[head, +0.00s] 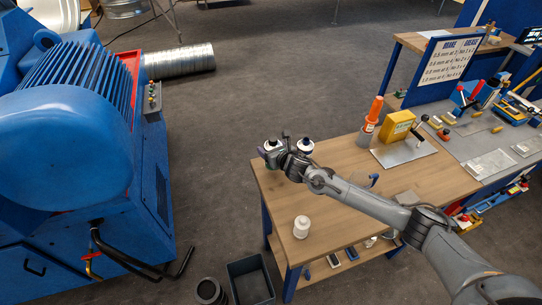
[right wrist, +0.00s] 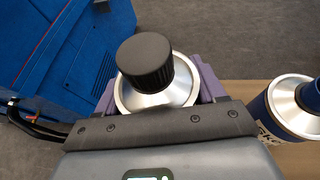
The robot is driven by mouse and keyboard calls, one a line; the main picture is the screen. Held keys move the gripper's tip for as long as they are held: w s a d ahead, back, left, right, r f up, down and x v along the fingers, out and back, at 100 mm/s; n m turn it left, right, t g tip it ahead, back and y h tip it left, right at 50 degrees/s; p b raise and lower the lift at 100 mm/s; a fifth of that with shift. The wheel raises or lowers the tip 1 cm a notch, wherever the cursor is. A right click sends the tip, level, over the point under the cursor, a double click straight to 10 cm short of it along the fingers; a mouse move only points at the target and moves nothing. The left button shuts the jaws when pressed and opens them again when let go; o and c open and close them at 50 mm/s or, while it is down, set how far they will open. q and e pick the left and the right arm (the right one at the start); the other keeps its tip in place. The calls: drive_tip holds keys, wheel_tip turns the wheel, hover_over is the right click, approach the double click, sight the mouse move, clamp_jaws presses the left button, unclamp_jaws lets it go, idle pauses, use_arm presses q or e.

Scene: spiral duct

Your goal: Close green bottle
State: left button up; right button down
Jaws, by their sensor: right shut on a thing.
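My right gripper (head: 272,153) is at the left end of the wooden table. In the right wrist view its purple fingers (right wrist: 156,98) are shut around a bottle with a silver shoulder (right wrist: 140,99). A black ribbed cap (right wrist: 145,62) sits on top of this bottle. The bottle's body is mostly hidden by the gripper, so its colour is hard to tell; a little green seems to show in the head view. A second bottle (head: 305,146), dark blue with a silver top, stands just right of the gripper; it also shows in the right wrist view (right wrist: 290,105). My left gripper is not in view.
A white bottle (head: 301,228) stands near the front of the wooden table (head: 355,215). An orange-tipped tube (head: 372,115), a yellow box (head: 397,127) and a metal plate (head: 404,151) are farther back. A blue machine (head: 60,140) stands left, across a floor gap.

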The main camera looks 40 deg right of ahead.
drive_tip(key=shift+f, duration=1.85)
drive_tip(key=shift+f+b, duration=0.2)
drive_tip(key=shift+b, duration=0.1)
drive_tip(key=shift+c, duration=0.6)
unclamp_jaws()
drive_tip(key=shift+r, duration=0.15)
